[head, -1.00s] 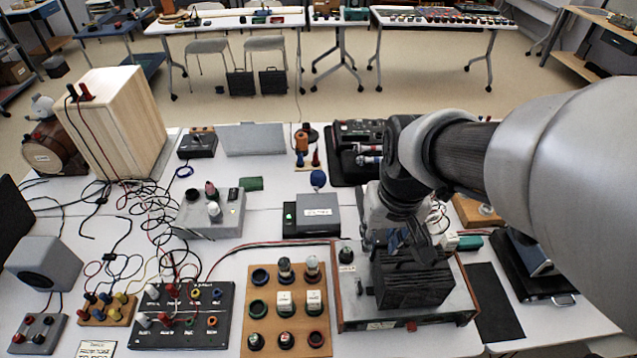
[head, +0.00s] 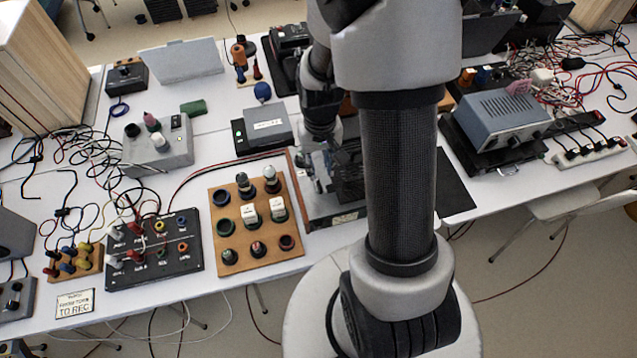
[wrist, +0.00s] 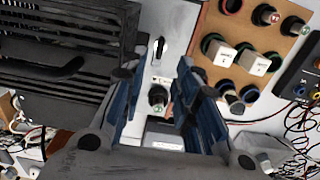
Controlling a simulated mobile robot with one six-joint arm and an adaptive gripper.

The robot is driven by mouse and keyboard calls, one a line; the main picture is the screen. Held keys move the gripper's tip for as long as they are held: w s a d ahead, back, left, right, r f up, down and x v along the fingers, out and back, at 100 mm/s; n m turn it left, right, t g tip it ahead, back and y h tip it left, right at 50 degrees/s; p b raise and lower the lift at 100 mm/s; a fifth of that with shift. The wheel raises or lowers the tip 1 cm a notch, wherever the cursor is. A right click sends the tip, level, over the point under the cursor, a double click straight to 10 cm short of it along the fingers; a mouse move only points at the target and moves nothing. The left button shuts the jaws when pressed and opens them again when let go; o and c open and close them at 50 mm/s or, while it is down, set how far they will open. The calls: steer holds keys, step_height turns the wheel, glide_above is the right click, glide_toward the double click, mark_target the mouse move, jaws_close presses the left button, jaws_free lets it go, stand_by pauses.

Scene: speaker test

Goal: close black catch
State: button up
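My gripper (wrist: 155,75) is open, its two blue-grey fingers apart with nothing between the tips. It points at a pale panel (wrist: 143,82) beside a black finned block (wrist: 60,75). On the panel are a small black upright lever-like part (wrist: 158,47), which may be the black catch, and a dark round knob (wrist: 158,96). I cannot tell whether the catch is open or closed, or whether a finger touches the panel. In the head view my gripper (head: 322,165) is low over the finned device (head: 345,182), much of which my arm hides.
A wooden board with round knobs and white blocks (head: 230,258) lies left of the device. A black terminal panel (head: 150,270) and loose wires lie farther left. A small grey-black box (head: 266,125) stands behind. A blue-grey instrument (head: 500,118) stands right, past a bare black mat (head: 452,185).

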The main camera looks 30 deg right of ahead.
mark_target(320, 185)
step_height(320, 185, down, 9)
steer(key=shift+b, duration=1.25)
steer(key=shift+c, duration=0.4)
jaws_close()
